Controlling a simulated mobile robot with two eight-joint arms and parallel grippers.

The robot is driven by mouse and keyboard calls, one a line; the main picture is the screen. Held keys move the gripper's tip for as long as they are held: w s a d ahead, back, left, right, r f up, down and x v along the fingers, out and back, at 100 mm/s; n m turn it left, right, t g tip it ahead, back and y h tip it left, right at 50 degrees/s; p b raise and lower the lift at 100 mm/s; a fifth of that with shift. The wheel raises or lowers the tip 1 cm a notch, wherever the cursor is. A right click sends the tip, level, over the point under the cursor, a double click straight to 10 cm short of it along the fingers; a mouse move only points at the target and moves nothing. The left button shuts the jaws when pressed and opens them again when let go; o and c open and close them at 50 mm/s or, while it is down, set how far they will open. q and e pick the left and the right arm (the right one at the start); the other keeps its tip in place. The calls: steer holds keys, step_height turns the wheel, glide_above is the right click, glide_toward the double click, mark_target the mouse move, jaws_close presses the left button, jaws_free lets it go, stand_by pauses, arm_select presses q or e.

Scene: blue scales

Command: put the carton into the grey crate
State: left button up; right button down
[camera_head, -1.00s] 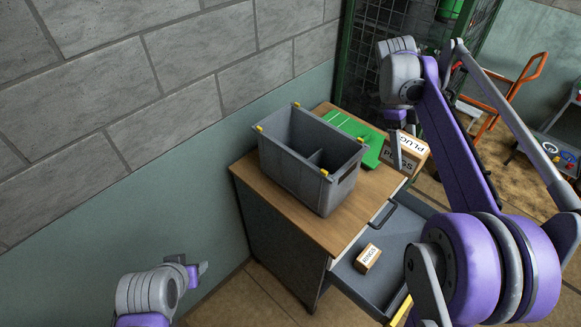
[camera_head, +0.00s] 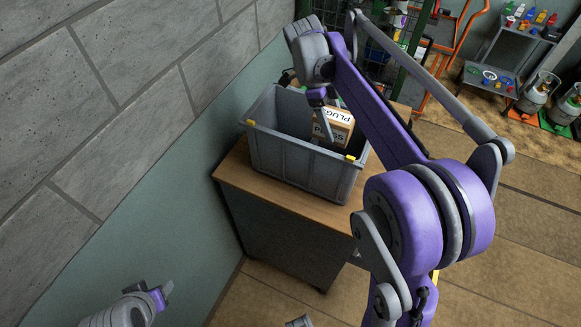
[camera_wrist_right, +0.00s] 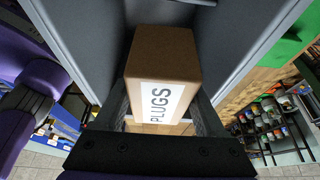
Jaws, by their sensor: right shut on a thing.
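The carton (camera_head: 336,128) is a brown box with a white PLUGS label. My right gripper (camera_head: 325,122) is shut on it, with one finger on each side of the carton (camera_wrist_right: 162,60) in the right wrist view. The grey crate (camera_head: 300,165) stands on the wooden cabinet top. The carton is at the crate's open top, towards its right end; how deep it sits is unclear. Grey crate walls (camera_wrist_right: 240,45) show close around it in the wrist view. My left gripper (camera_head: 160,294) is low at the left, away from the crate, its jaws unclear.
The wooden cabinet top (camera_head: 240,180) has a bare strip in front of the crate. A green thing (camera_wrist_right: 285,40) lies beside the crate in the wrist view. A wall (camera_head: 110,150) runs close behind at the left. A trolley with bottles (camera_head: 510,50) stands far right.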

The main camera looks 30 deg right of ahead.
mark_target(339, 142)
steer(key=s+f, duration=0.1)
steer(key=s+f+b, duration=0.1)
steer(key=f, duration=0.1)
steer(key=s+f+b, duration=0.1)
steer(key=shift+d+f, duration=0.2)
steer(key=shift+d, duration=0.15)
steer(key=f, duration=0.4)
steer(key=f+b, duration=0.1)
steer(key=f, duration=0.1)
steer(key=shift+w, duration=0.4)
arm_select(q)
steer(key=shift+s+d+f, duration=0.1)
steer(key=shift+s+f, duration=0.3)
steer(key=shift+f, duration=0.5)
steer(key=shift+s+d+f, duration=0.1)
steer(key=shift+s+f, duration=0.3)
steer(key=shift+f, duration=0.5)
steer(key=shift+s+d+f, duration=0.1)
steer(key=shift+s+f, duration=0.3)
steer(key=shift+f, duration=0.5)
arm_select(e)
steer(key=shift+f, duration=2.35)
arm_select(q)
steer(key=shift+f, duration=0.1)
arm_select(e)
steer(key=shift+f, duration=0.1)
